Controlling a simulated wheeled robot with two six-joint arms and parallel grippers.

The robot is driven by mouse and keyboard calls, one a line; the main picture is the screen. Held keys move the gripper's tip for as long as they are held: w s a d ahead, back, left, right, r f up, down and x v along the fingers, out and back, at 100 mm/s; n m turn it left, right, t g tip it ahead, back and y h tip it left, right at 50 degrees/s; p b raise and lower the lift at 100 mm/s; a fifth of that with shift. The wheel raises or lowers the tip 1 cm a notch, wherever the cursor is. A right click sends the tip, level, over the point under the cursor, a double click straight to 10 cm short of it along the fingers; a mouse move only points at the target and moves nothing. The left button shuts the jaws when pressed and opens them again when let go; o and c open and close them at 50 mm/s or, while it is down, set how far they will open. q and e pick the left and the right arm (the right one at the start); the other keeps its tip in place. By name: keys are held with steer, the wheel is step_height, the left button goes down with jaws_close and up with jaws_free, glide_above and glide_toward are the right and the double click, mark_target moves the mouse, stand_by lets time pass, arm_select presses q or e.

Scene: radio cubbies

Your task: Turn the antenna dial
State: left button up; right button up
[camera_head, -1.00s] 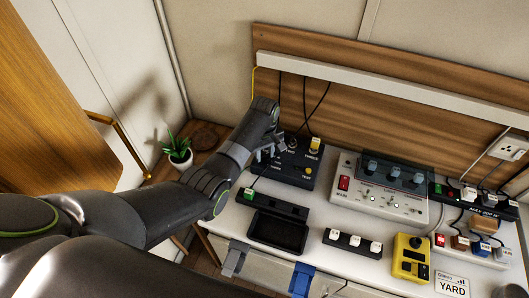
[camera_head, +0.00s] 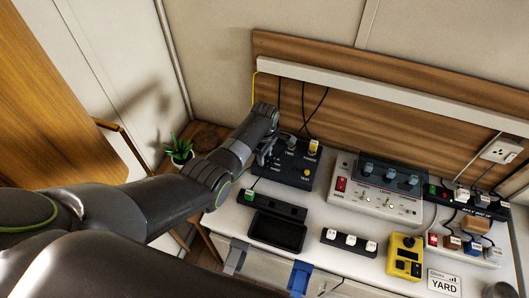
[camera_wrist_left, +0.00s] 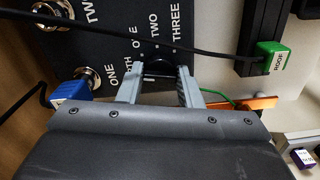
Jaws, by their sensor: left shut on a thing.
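The antenna dial (camera_wrist_left: 158,67) is a dark round knob on a black panel (camera_head: 290,177), with ONE, TWO, THREE and partly hidden BOTH lettering around it. The panel also shows in the left wrist view (camera_wrist_left: 115,45). My left gripper (camera_head: 265,157) reaches the panel's left part. In the left wrist view, its two grey fingers (camera_wrist_left: 158,78) stand on either side of the dial and are shut on it. The fingers and a black cable partly hide the dial, and its pointer is not clear.
Metal sockets (camera_wrist_left: 87,75), a blue plug (camera_wrist_left: 72,93) and a green ROOF plug (camera_wrist_left: 272,57) lie near the gripper. A black cable (camera_wrist_left: 110,28) crosses above the fingers. A grey switch unit (camera_head: 383,195) stands right of the panel, a black tray (camera_head: 276,233) in front.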

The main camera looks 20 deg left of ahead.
arm_select(q)
steer(key=shift+n+p, duration=0.3)
steer(key=shift+n, duration=0.8)
steer(key=o, duration=1)
steer(key=shift+r, duration=0.5)
step_height(320, 180, up, 16)
steer(key=shift+r, duration=0.2)
